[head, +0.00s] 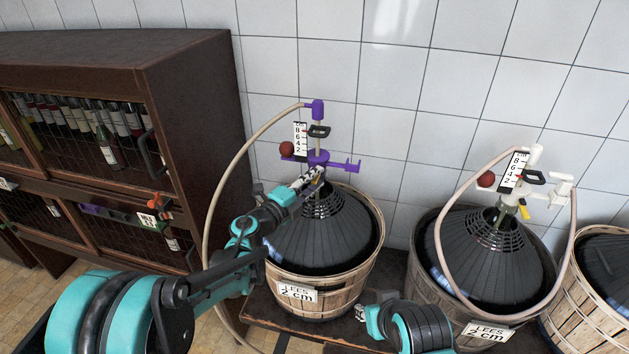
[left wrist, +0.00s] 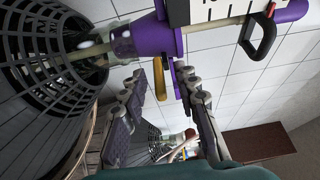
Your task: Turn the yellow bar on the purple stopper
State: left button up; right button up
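The purple stopper (head: 318,158) sits on the neck of the left demijohn (head: 322,232), with a scale, a black clip and a red ball above. In the left wrist view the purple stopper (left wrist: 148,40) is large at the top, and its yellow bar (left wrist: 159,79) hangs below it. My left gripper (head: 314,178) is at the stopper. In the left wrist view my left gripper (left wrist: 160,73) is open, its fingers on either side of the yellow bar, with gaps visible. My right gripper (head: 362,312) is low at the bottom middle; its fingers are too small to read.
A second demijohn (head: 487,258) with a white stopper (head: 530,190) and looping hose stands to the right, and a third basket (head: 597,290) at the edge. A beige hose (head: 222,190) curves left of the purple stopper. A dark bottle cabinet (head: 150,75) stands left.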

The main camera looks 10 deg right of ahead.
pick_arm(q)
jog(key=shift+s, duration=0.15)
jog(key=v, duration=1.2)
jog(key=shift+r, duration=0.1)
jog(key=a+r+n+t+y, duration=0.6)
jog(key=a+r+n, duration=0.2)
jog(key=a+n, duration=0.2)
jog(key=s+a+f+n+g+y, duration=0.2)
jog(key=s+a+n+y, duration=0.3)
jog(key=a+n+y, duration=0.5)
jog(key=s+f+n+g+h, duration=0.3)
jog(key=s+f+n+g, duration=0.4)
jog(key=s+f, duration=0.9)
jog(key=s+g, duration=0.2)
jog(key=s, duration=0.1)
jog(key=shift+s+d+g, duration=0.3)
jog(key=shift+s+d, duration=0.05)
jog(key=shift+s, duration=0.05)
